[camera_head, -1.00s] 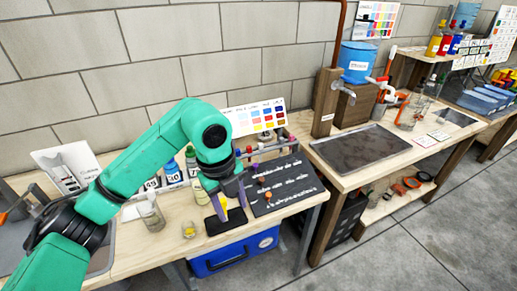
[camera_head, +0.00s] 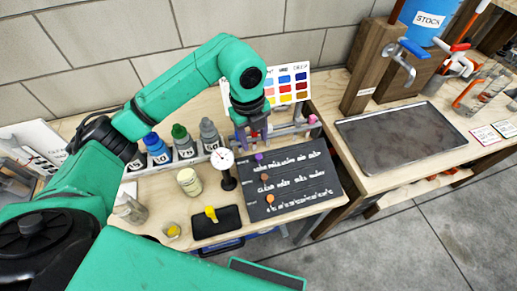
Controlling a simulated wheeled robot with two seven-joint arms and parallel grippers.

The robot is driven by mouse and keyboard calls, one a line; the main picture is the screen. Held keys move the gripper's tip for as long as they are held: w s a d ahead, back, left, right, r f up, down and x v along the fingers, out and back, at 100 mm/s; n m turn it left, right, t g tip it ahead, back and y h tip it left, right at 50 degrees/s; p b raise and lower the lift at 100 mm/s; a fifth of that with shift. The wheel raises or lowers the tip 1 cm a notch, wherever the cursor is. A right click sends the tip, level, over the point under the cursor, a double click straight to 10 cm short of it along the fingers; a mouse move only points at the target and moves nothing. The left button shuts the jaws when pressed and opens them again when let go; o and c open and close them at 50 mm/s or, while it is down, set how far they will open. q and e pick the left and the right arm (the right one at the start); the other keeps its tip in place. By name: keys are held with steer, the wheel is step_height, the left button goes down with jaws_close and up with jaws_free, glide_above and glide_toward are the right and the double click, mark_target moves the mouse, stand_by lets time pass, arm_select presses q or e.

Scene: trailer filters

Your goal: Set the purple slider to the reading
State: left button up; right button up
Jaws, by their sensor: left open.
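The purple slider knob (camera_head: 259,157) sits at the left end of the top row on a dark slanted board (camera_head: 318,170) with white markings. Two orange-brown knobs sit at the left ends of the lower rows: the middle knob (camera_head: 264,177) and the bottom knob (camera_head: 270,198). A round white dial gauge (camera_head: 222,159) stands on a black post left of the board; its reading is too small to tell. My left gripper (camera_head: 254,141) points down with open jaws, just behind and above the purple knob in the picture. I cannot tell if it touches anything. My right gripper is out of view.
Labelled bottles (camera_head: 185,145) stand left of the gripper, with a cream jar (camera_head: 189,181) in front. A black tray (camera_head: 230,222) holds a yellow scoop (camera_head: 211,213). A colour chart (camera_head: 295,85) stands behind. A grey tray (camera_head: 400,135) lies on the right bench.

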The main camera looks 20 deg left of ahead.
arm_select(q)
glide_above(259, 155)
steer(key=f, duration=0.3)
steer(key=s+f+p, duration=0.1)
steer(key=f, duration=0.1)
steer(key=shift+a, duration=0.25)
steer(key=f, duration=0.1)
steer(key=w+f, duration=0.1)
steer(key=f, duration=0.1)
steer(key=shift+d+f, duration=0.1)
steer(key=shift+f, duration=0.2)
steer(key=shift+f+p, duration=0.3)
steer(key=shift+f, duration=0.05)
steer(key=shift+s+f, duration=0.15)
jaws_close()
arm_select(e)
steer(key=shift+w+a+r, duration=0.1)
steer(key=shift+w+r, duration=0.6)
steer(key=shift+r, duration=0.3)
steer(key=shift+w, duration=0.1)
